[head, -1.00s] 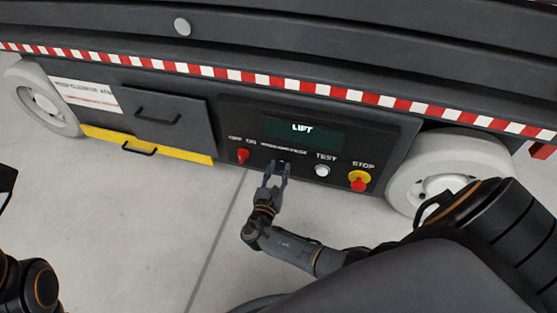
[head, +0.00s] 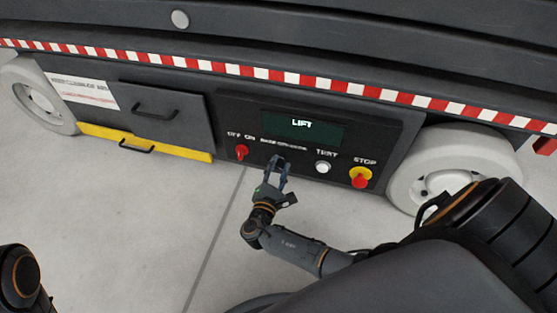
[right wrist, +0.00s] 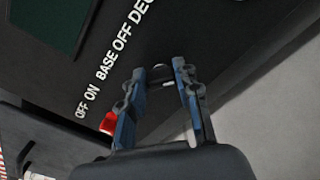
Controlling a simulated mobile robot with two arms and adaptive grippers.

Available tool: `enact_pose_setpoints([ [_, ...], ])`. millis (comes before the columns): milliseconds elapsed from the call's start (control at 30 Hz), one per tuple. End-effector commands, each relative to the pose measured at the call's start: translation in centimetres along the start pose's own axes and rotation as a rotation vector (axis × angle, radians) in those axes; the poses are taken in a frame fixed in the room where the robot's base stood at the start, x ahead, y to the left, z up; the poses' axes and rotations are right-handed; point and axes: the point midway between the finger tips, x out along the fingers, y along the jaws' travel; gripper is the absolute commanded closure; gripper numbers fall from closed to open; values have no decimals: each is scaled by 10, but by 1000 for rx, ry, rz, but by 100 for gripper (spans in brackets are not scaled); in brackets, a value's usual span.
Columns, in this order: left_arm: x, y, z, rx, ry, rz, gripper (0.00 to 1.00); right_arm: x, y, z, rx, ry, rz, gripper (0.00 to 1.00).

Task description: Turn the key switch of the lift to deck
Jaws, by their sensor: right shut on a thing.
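The lift's control panel (head: 222,135) is dark, with a screen that reads LIFT. My right gripper (head: 281,160) reaches up to the panel below the small label between the red switch and the white button. In the right wrist view that label reads BASE OFF DECK, its end cut off. There my right gripper (right wrist: 159,70) is shut on the key switch; a small silvery bit of the key (right wrist: 166,84) shows between the fingertips. The fingers hide most of the key, so I cannot tell which position it points to. My left gripper is out of view.
The red OFF/ON switch (head: 241,152) is left of my right gripper, also close by in the wrist view (right wrist: 108,123). The white TEST button (head: 323,167) and the red STOP button (head: 360,180) on its yellow base are to the right. Open floor (head: 130,225) lies in front.

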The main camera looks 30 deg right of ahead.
Motion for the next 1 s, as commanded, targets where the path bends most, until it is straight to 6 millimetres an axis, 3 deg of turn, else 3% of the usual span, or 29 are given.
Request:
enact_pose_setpoints([
  [333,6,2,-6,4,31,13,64,2,-1,0,154,-2,1,100],
  [900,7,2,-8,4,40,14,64,3,0,1,185,-3,0,100],
  [933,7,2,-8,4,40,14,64,3,0,1,185,-3,0,62],
  [1000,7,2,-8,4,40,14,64,2,0,1,185,-3,1,48],
])
